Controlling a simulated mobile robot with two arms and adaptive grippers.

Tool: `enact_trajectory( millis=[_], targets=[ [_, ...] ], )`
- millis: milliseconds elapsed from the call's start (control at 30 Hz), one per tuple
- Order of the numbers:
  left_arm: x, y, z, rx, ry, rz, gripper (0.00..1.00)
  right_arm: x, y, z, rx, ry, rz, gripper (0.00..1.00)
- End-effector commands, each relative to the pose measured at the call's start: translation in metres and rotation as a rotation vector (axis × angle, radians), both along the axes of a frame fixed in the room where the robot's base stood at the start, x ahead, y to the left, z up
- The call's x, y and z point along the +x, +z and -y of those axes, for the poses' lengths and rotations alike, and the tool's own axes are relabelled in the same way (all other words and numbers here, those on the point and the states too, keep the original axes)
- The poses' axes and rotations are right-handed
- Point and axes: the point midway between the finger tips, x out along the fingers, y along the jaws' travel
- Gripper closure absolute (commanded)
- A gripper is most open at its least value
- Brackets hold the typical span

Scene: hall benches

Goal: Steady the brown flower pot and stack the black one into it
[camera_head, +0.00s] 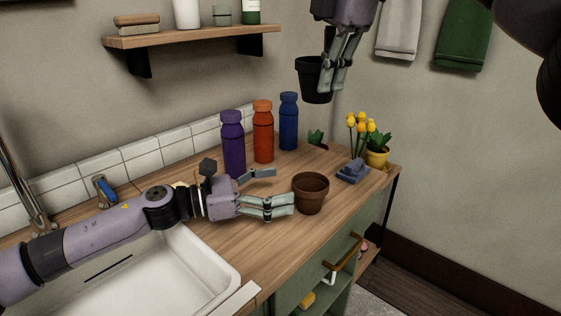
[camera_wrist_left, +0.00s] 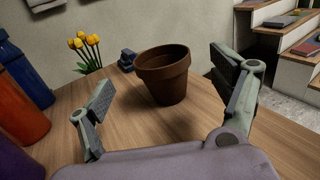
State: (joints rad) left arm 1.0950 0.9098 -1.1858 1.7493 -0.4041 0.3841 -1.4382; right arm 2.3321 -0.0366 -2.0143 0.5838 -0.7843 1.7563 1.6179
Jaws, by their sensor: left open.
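The brown flower pot (camera_head: 310,193) stands upright and empty on the wooden counter. It also shows in the left wrist view (camera_wrist_left: 165,80), ahead of the two finger pads. My left gripper (camera_head: 279,189) is open, low over the counter just left of the brown pot, with its fingers pointing toward it. The black flower pot (camera_head: 312,86) is held upright in the air, above and behind the brown pot. My right gripper (camera_head: 331,75) is shut on its right side. The black pot's inside is mostly hidden.
Purple (camera_head: 233,145), orange (camera_head: 263,132) and blue (camera_head: 288,122) bottles stand behind my left gripper. Yellow flowers (camera_head: 361,125) and a small blue-grey object (camera_head: 352,172) are right of the brown pot. A white sink (camera_head: 165,285) is at front left. A shelf (camera_head: 190,37) hangs above.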

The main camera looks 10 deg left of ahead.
Motion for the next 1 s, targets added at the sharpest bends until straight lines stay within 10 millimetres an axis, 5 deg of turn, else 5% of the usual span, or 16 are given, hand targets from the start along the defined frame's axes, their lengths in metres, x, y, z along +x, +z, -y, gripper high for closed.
enact_trajectory(
  millis=[100,500,1000],
  targets=[
    [0.0,-0.025,0.0,-0.001,0.0,-0.006,0.15,0.0,0.0,0.0,0.0,0.0,0.0,1.0],
    [0.026,-0.02,0.06,-0.002,-0.001,0.001,0.15,0.0,0.0,0.0,0.0,0.001,0.0,1.0],
    [0.03,-0.021,0.069,-0.001,0.0,0.001,0.18,0.0,0.0,0.0,0.0,0.001,0.0,1.0]
  ],
)
